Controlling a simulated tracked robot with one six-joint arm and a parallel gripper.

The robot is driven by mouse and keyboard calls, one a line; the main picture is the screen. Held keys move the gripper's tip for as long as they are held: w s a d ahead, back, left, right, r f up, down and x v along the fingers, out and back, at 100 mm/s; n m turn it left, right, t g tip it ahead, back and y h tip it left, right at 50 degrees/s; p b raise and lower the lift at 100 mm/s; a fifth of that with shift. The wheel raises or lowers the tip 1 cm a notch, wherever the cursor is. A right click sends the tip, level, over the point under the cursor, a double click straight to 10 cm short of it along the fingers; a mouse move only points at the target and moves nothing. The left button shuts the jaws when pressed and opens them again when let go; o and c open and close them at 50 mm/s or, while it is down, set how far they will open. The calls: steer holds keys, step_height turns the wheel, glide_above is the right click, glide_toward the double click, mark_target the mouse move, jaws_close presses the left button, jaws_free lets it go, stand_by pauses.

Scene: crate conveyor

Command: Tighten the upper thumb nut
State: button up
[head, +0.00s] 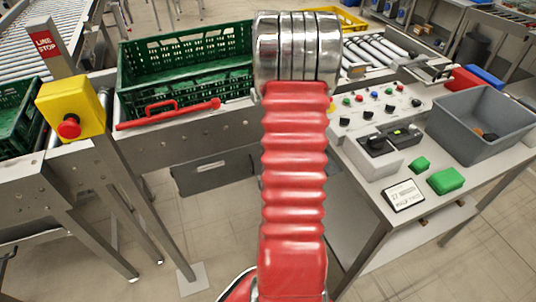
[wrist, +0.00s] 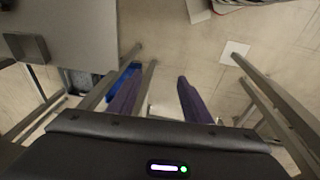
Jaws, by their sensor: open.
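I cannot make out the upper thumb nut in either view. My red arm fills the middle of the head view and hides part of the conveyor's side and crate behind it. My gripper (wrist: 157,76) shows in the wrist view with its two purple fingers apart and nothing between them. It points down over the tiled floor and touches nothing that I can see. The gripper is not visible in the head view.
A green crate (head: 185,75) stands on the conveyor behind a red handle bar (head: 165,115). A yellow stop box with a red button (head: 68,128) stands at left. At right, a bench (head: 345,185) carries a control panel (head: 375,103), grey bin (head: 478,135) and green blocks (head: 446,181).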

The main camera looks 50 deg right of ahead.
steer(key=d+f+t+h, duration=0.1)
steer(key=d+f+t, duration=0.25)
steer(key=f, duration=0.35)
steer(key=d+f+t+h, duration=0.2)
steer(key=d+f+t, duration=0.15)
steer(key=f, duration=0.45)
steer(key=w+r+n+t+h, duration=0.1)
steer(key=w+r+t+h, duration=0.1)
steer(key=r, duration=0.5)
steer(key=w+d+r+n+t+h, duration=0.1)
steer(key=w+r+t+h, duration=0.1)
steer(key=r+t, duration=0.3)
steer(key=shift+w+d+r, duration=0.25)
steer(key=shift+w+r, duration=0.1)
steer(key=shift+r, duration=0.5)
steer(key=shift+w, duration=0.1)
steer(key=x, duration=1.3)
steer(key=shift+w+d+r, duration=0.2)
steer(key=shift+w+r, duration=0.05)
steer(key=shift+w, duration=0.05)
steer(key=shift+c, duration=0.2)
